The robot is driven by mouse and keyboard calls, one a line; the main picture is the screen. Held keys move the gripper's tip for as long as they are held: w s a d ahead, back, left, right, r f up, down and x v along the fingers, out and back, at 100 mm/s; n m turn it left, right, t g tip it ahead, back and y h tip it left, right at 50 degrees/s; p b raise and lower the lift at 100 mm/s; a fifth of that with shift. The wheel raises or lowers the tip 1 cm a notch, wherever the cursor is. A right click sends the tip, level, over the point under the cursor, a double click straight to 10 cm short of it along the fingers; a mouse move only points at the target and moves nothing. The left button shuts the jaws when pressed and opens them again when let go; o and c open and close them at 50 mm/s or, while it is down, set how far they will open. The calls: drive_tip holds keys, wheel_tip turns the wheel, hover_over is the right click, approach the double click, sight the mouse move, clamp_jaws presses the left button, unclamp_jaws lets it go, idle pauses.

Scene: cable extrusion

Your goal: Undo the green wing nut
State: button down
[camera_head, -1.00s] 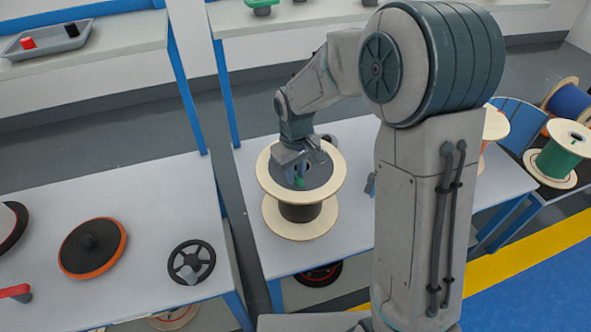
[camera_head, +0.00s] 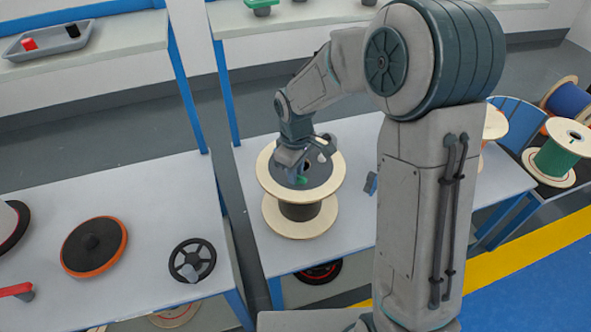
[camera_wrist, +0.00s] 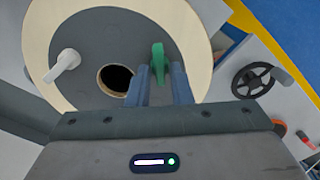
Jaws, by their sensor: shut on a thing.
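The green wing nut (camera_wrist: 158,64) is on the dark face of a spool with a pale wooden rim (camera_wrist: 203,45). In the head view my gripper (camera_head: 298,172) reaches down onto the spool's top. A white wing nut (camera_wrist: 62,65) and a dark round hole (camera_wrist: 116,79) are on the same face.
A black handwheel (camera_head: 192,261) and an orange-rimmed disc (camera_head: 94,247) lie on the left table. A small blue-grey part (camera_head: 371,183) lies right of the spool. A green spool (camera_head: 560,152) stands at the far right. A grey tray (camera_head: 47,40) is on the back shelf.

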drive_tip(key=c, duration=1.5)
unclamp_jaws()
wheel_tip(320, 180, up, 14)
drive_tip(key=shift+f, duration=0.1)
drive_tip(key=s+d+m+t, duration=0.1)
drive_tip(key=s+d+m, duration=0.2)
drive_tip(key=s, duration=0.3)
drive_tip(key=s+d+m+t+p, duration=0.1)
drive_tip(key=s+d+m, duration=0.3)
drive_tip(key=s+d, duration=0.1)
drive_tip(key=s+d+m, duration=0.4)
drive_tip(key=s+d, duration=0.1)
drive_tip(key=s, duration=0.2)
drive_tip(key=shift+s+d+r+t+p, duration=0.1)
drive_tip(key=shift+s+r+t+p, duration=0.2)
drive_tip(key=shift+s+r+t, duration=0.1)
